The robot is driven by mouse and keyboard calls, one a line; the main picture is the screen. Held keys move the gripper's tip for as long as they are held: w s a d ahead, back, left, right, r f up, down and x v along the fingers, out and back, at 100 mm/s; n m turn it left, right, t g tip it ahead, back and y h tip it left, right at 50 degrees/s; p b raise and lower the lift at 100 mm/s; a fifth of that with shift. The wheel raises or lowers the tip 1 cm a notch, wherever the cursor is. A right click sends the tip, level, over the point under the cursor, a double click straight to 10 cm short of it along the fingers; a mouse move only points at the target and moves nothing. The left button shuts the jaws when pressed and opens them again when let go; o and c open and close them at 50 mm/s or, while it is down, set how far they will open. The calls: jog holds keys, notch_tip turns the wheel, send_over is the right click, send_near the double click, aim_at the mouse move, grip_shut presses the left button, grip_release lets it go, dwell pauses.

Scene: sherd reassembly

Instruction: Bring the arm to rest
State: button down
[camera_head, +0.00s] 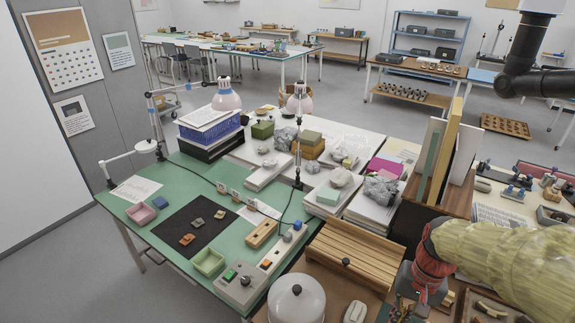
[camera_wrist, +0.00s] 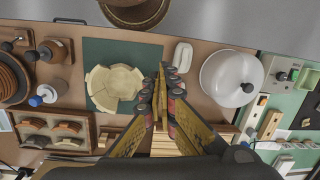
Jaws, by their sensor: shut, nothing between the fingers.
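In the wrist view my gripper (camera_wrist: 163,70) points away over the brown work surface. Its two fingers are together and nothing shows between them. A round, pale piece made of several fitted sherds (camera_wrist: 115,88) lies on a dark green mat (camera_wrist: 96,48), to the left of my fingertips and apart from them. Visible joint lines run across it. In the head view my arm comes in from the right in a yellowish sleeve and bends down at a red joint. My fingertips are hard to make out there.
A white dome with a dark knob (camera_head: 297,302) stands beside a slatted wooden box (camera_head: 345,252). A small white dish (camera_wrist: 182,56) lies near my fingertips. A compartment tray (camera_wrist: 37,123) holds brown sherds. Lamps and a black mat (camera_head: 190,240) occupy the green table (camera_head: 165,275).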

jog(key=s+a+r+n+t+h+b, duration=0.1)
jog(key=s+a+r+n+t+b, duration=0.2)
jog(key=s+a+r+t, duration=0.3)
notch_tip(320, 180, up, 5)
jog(key=shift+a+f+n, duration=0.1)
jog(key=shift+a+n, duration=0.1)
jog(key=shift+n, duration=0.7)
jog(key=shift+s, duration=0.15)
